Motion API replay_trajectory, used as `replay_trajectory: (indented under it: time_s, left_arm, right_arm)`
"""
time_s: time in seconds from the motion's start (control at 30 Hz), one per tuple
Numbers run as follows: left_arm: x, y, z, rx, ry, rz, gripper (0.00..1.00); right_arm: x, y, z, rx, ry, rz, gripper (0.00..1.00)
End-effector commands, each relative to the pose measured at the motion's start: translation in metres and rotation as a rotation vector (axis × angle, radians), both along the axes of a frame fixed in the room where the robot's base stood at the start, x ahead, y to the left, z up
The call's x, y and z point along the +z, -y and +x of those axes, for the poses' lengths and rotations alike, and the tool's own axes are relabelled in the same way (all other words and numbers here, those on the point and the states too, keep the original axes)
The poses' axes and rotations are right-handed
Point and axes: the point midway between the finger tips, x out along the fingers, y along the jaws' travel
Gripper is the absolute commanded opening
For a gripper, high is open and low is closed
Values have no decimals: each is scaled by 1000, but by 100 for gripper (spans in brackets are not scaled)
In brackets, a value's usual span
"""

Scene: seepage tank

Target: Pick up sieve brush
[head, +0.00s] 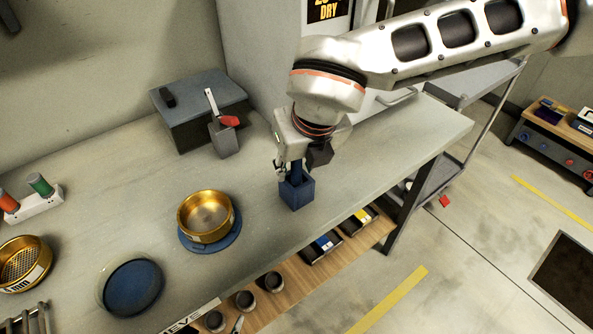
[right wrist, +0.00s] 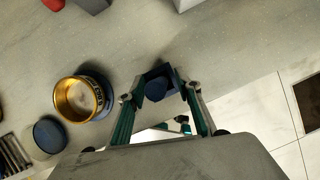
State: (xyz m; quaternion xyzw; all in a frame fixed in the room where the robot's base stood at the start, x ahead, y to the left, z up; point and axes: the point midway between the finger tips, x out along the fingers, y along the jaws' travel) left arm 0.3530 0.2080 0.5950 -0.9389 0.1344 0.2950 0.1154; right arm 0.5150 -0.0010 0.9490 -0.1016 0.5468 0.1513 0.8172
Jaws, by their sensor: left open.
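A blue square holder (head: 297,194) stands near the front edge of the bench. A blue upright piece, apparently the sieve brush (head: 296,172), rises from it. In the right wrist view its round blue top (right wrist: 155,90) shows in front of the holder (right wrist: 161,73). My right gripper (head: 291,170) is at the top of the holder and points down. The brush's lower part is hidden in the holder. My left gripper is not in view.
A brass sieve (head: 205,217) sits on a blue disc, left of the holder. A dark blue round dish (head: 132,286) lies further left. Bench around the holder is clear.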

Motion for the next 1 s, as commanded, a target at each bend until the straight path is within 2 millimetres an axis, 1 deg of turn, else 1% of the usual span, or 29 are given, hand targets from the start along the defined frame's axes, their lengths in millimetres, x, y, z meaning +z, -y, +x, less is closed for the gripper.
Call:
replay_trajectory:
  time_s: [0.07, 0.23, 0.27, 0.3, 0.37, 0.4, 0.77, 0.87, 0.97, 1.0]
  left_arm:
    - [1, 0, 2, 0, 3, 0, 90]
    - [3, 0, 6, 1, 11, 0, 90]
    - [4, -1, 7, 1, 12, 1, 90]
    - [4, -1, 7, 1, 13, 1, 90]
    - [4, -1, 8, 1, 15, 1, 90]
    - [4, -1, 8, 2, 16, 2, 90]
    - [4, -2, 8, 2, 14, 2, 90]
    - [4, -2, 6, 3, 12, 2, 90]
    - [5, -2, 4, 3, 8, 0, 90]
    - [5, -2, 3, 3, 7, 1, 90]
  right_arm:
    - [-5, -1, 1, 1, -1, 0, 34]
    - [-4, -1, 2, 0, 0, 1, 34]
    - [-4, -1, 1, 0, 0, 1, 29]
    - [-4, -1, 1, 0, 0, 1, 19]
    - [-4, -1, 1, 0, 0, 1, 3]
    - [-4, -1, 1, 0, 0, 1, 0]
    - [-1, -1, 2, 0, 1, 1, 0]
    - [8, -1, 3, -1, 4, 2, 0]
    - [25, -1, 3, -1, 4, 3, 0]
    - [34, -1, 3, -1, 5, 4, 0]
